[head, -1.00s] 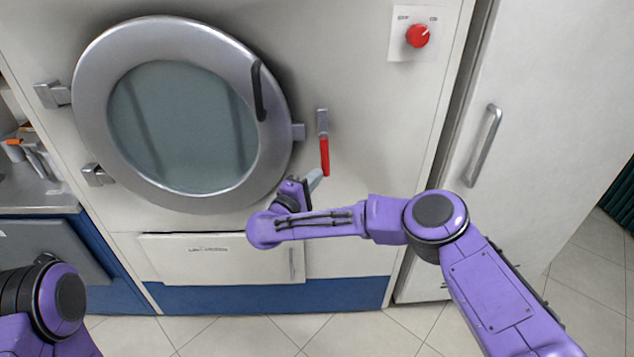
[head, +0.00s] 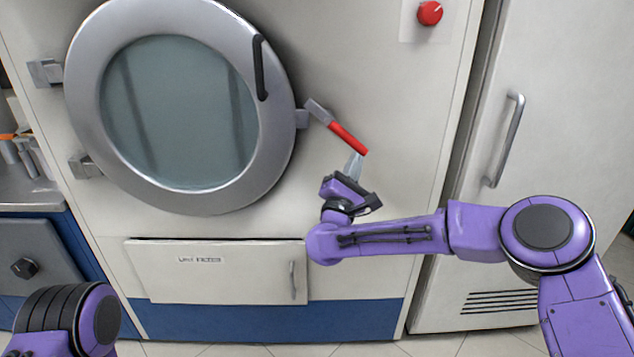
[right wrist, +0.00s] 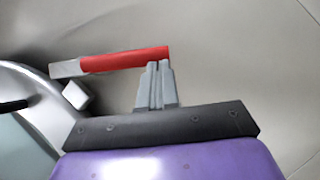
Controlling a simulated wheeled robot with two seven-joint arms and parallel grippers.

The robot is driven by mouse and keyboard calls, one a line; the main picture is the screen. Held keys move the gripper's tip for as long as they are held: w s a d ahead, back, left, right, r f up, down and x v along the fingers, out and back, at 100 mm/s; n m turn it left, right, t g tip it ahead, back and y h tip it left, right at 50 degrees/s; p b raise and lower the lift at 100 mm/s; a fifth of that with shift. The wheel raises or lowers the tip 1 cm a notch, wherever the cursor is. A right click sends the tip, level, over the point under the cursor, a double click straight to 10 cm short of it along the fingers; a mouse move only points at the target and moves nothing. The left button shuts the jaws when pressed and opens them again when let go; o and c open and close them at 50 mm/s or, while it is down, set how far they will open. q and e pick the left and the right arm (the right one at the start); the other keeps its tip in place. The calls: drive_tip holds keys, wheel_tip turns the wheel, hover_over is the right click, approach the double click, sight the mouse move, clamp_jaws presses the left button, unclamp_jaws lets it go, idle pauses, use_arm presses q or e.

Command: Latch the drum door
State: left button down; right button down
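The round drum door (head: 275,60) has a metal rim, a glass window and a dark handle, and sits against the white machine front. The latch (head: 319,110) is a grey block beside the door's right edge with a red lever (head: 347,138) slanting down to the right. The lever also shows in the right wrist view (right wrist: 120,60). My right gripper (head: 355,160) has its grey fingers together, with the tips at the lever's free end, seemingly touching it from below; they are not around it. In the right wrist view the fingertips (right wrist: 158,64) overlap the lever's end. My left gripper is out of view.
A red knob (head: 430,13) is at the upper right of the machine. A lint filter drawer (head: 220,275) lies below the door. A tall white cabinet with a metal handle (head: 505,140) stands at the right. The panel around the lever is clear.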

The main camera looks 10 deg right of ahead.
drive_tip(key=d+n+t+y, duration=0.1)
drive_tip(key=n, duration=0.1)
drive_tip(key=d+r+n+t+y+b, duration=0.1)
drive_tip(key=n, duration=0.1)
drive_tip(key=r+n+y, duration=0.1)
drive_tip(key=n, duration=0.1)
drive_tip(key=shift+s+d+r+t, duration=0.15)
drive_tip(key=shift+d+t, duration=0.25)
drive_tip(key=shift+d+r+n+t+y, duration=0.3)
drive_tip(key=shift+r+n+y, duration=0.25)
drive_tip(key=shift+n+y, duration=0.6)
drive_tip(key=shift+d+r+n+t+y, duration=0.3)
drive_tip(key=shift+r+n+y, duration=0.45)
drive_tip(key=shift+n, duration=0.7)
drive_tip(key=shift+d+r+n+t+y, duration=0.3)
drive_tip(key=shift+r+n+y, duration=0.1)
drive_tip(key=shift+n+y, duration=0.8)
drive_tip(key=b, duration=0.6)
approach(367, 155)
drive_tip(key=s, duration=0.2)
drive_tip(key=shift+s+d+r, duration=0.2)
drive_tip(key=shift+s+d, duration=0.2)
drive_tip(key=shift+n, duration=0.3)
